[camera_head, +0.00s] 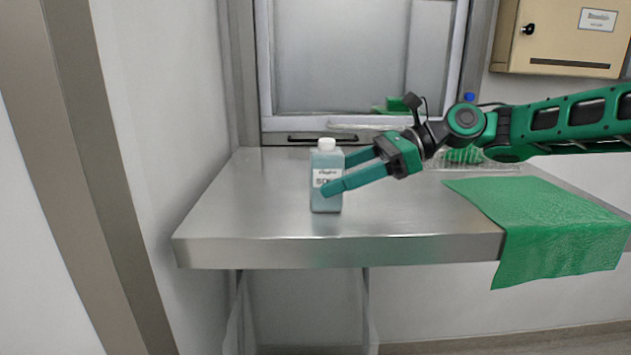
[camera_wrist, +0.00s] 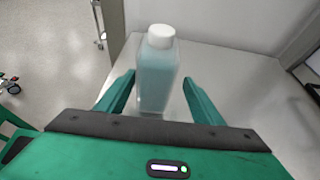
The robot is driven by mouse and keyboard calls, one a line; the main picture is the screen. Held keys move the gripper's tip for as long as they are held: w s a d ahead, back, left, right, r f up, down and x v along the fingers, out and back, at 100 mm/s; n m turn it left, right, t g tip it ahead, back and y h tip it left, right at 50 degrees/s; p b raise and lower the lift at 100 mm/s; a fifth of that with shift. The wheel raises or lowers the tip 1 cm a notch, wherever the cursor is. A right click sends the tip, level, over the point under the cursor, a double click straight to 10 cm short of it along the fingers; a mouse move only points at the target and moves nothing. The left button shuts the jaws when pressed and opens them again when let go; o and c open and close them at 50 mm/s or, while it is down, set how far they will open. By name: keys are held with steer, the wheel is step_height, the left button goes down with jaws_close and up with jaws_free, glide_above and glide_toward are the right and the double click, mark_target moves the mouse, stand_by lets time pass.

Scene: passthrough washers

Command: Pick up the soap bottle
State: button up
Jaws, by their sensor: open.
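The soap bottle (camera_head: 325,190) is a pale teal, see-through bottle with a white cap and a dark-lettered label. It stands upright on the steel table near its front left part. My green gripper (camera_head: 335,174) reaches in from the right, with its two fingers apart at the bottle. In the wrist view the soap bottle (camera_wrist: 157,75) stands between the open fingers of my gripper (camera_wrist: 158,88), with a visible gap on the right side and a smaller one on the left. The near finger covers part of the bottle's lower side in the head view.
The steel table (camera_head: 240,215) is mostly bare left of the bottle. A green cloth (camera_head: 550,220) hangs over its front right edge. A wire rack (camera_head: 475,158) lies behind my arm. A hatch window (camera_head: 340,60) is at the back, and a beige box (camera_head: 560,40) hangs upper right.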

mark_target(307, 208)
steer(key=shift+s+r+x, duration=0.1)
steer(key=shift+x, duration=1.35)
steer(key=shift+s+r+x, duration=0.1)
steer(key=shift+s+x, duration=0.05)
steer(key=shift+x, duration=1.35)
steer(key=shift+a, duration=0.1)
